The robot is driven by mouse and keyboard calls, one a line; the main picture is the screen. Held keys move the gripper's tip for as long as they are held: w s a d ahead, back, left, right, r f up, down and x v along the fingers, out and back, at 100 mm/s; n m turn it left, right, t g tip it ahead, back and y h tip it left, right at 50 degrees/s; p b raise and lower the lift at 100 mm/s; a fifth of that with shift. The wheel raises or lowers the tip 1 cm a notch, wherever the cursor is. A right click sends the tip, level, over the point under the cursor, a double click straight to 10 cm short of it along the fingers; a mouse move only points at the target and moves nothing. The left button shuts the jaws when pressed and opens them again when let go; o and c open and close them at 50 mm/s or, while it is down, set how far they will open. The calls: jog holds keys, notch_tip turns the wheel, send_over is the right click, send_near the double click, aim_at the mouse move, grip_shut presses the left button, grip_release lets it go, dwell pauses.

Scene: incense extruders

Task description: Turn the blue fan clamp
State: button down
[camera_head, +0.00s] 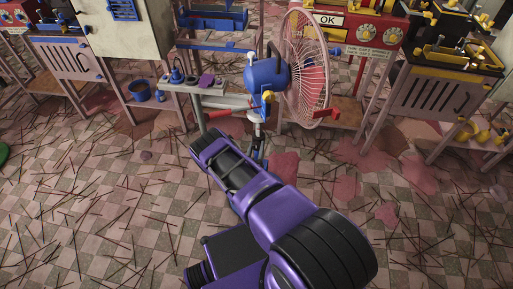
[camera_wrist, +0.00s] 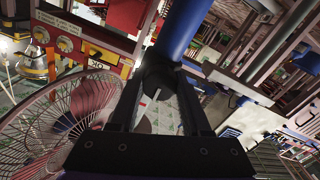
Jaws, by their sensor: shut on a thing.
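The fan with its wire cage (camera_head: 306,70) and blue motor housing (camera_head: 266,74) stands beyond my arm in the head view. Its cage also shows at left in the wrist view (camera_wrist: 62,125). A blue cylindrical part (camera_wrist: 188,28), which looks like the fan clamp, comes down from the top of the wrist view to a dark end between my fingers. My gripper (camera_wrist: 160,90) is shut on it there. The exact contact is dark and partly hidden by the fingers.
A red machine with an OK sign (camera_head: 350,27) stands behind the fan. Thin sticks litter the checkered floor (camera_head: 90,215); there is open floor in front.

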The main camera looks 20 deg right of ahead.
jog(key=n, duration=0.9)
jog(key=shift+n, duration=0.4)
jog(key=n, duration=0.4)
jog(key=shift+n, duration=2.5)
jog(key=shift+d, duration=0.1)
jog(key=shift+c, duration=1.8)
grip_release()
